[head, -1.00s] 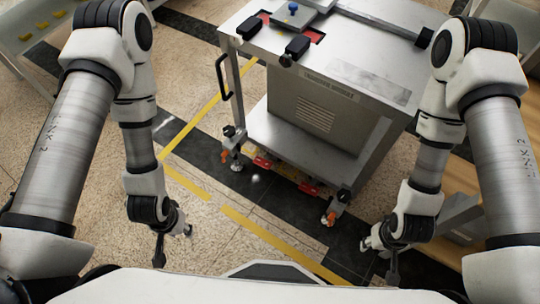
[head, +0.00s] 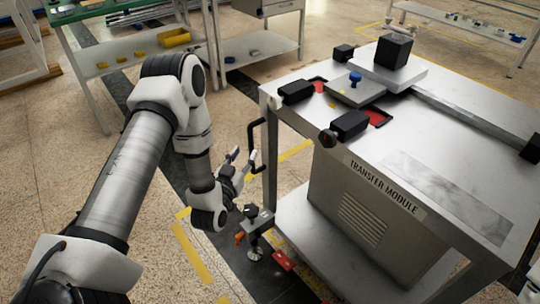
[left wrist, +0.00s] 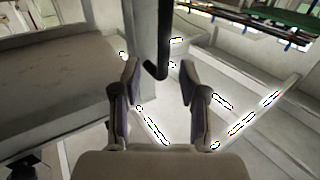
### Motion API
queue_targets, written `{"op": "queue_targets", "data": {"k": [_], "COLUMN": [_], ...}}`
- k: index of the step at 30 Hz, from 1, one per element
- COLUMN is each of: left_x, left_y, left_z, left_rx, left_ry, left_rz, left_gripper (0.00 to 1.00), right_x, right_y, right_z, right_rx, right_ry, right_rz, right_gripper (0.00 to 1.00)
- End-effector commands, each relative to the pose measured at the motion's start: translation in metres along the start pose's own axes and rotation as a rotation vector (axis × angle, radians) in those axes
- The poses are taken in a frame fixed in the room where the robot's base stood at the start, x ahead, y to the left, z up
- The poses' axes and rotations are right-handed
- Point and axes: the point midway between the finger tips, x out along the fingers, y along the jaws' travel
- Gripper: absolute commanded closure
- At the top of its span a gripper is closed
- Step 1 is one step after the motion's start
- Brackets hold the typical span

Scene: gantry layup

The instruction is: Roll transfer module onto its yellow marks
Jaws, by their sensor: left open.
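The transfer module (head: 400,150) is a grey steel cart with a labelled cabinet below its top, standing at the right in the head view. Its black handle (head: 250,140) is on the left side and also shows in the left wrist view (left wrist: 160,40). My left gripper (head: 242,157) is open beside the lower part of the handle. In the left wrist view the handle's lower end lies between and beyond the open fingers (left wrist: 159,76); I see no grip on it. Yellow marks (head: 192,250) lie on the floor left of and behind the module. My right gripper is out of view.
A caster with an orange part (head: 247,236) stands at the module's near left corner. A green-topped bench (head: 130,40) and a shelf with a yellow bin (head: 174,38) stand behind. The speckled floor on the left is open.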

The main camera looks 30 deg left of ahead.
Motion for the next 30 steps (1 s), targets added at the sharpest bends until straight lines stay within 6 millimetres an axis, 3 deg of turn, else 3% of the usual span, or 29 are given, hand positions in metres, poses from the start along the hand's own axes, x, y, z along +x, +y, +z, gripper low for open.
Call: {"op": "queue_targets", "data": {"k": [1,5,16,25,26,29,30], "left_x": [0.001,0.008,0.071,0.079,0.079,0.079,0.079], "left_y": [-0.003,-0.002,-0.002,-0.002,-0.002,-0.002,-0.002], "left_z": [0.010,0.007,0.007,0.006,0.006,0.006,0.006], "left_rx": [-0.003,-0.003,-0.003,-0.003,-0.003,-0.003,-0.003], "left_ry": [0.004,0.008,0.006,0.002,0.002,0.002,0.002], "left_rz": [-0.006,-0.005,-0.004,-0.004,-0.004,-0.004,-0.004], "left_gripper": [0.57,0.57,0.57,0.57,0.60,0.96,1.00], "right_x": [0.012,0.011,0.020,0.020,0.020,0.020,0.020], "right_y": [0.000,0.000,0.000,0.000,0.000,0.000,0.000], "right_z": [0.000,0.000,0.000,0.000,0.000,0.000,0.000], "right_rx": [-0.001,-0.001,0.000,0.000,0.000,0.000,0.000], "right_ry": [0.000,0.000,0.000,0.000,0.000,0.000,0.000], "right_rz": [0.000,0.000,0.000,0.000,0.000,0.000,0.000], "right_gripper": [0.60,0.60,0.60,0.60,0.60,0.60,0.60]}}
